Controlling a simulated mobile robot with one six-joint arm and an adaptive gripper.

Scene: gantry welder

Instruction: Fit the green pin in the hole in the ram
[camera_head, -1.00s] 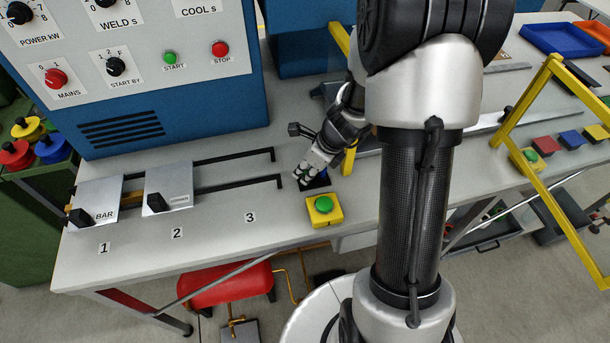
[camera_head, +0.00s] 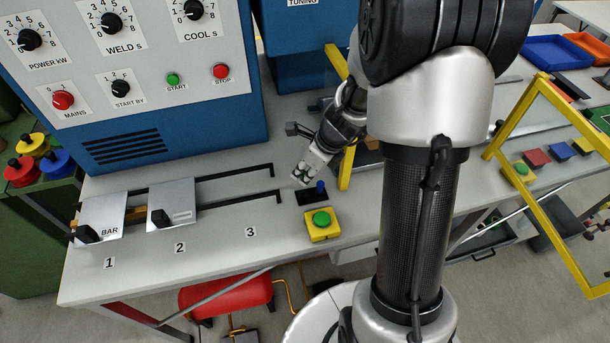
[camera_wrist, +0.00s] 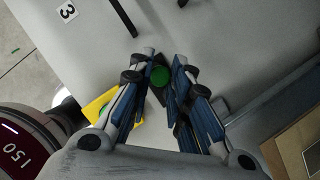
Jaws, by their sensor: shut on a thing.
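My gripper (camera_head: 304,175) is above the bench, just up and left of a small black base with a blue knob. In the wrist view my gripper's fingers (camera_wrist: 159,75) are closed around the green pin (camera_wrist: 160,77). Only the pin's round green end shows there; its shaft is hidden. In the head view I cannot make out the pin among the fingers. I cannot pick out the ram or its hole in either view.
The blue-knobbed black base (camera_head: 312,196) stands behind a yellow box with a green button (camera_head: 322,226). Black slotted rails (camera_head: 235,201) and metal plates (camera_head: 171,206) lie to the left. A yellow frame (camera_head: 548,88) stands at right. The bench front near number 3 is clear.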

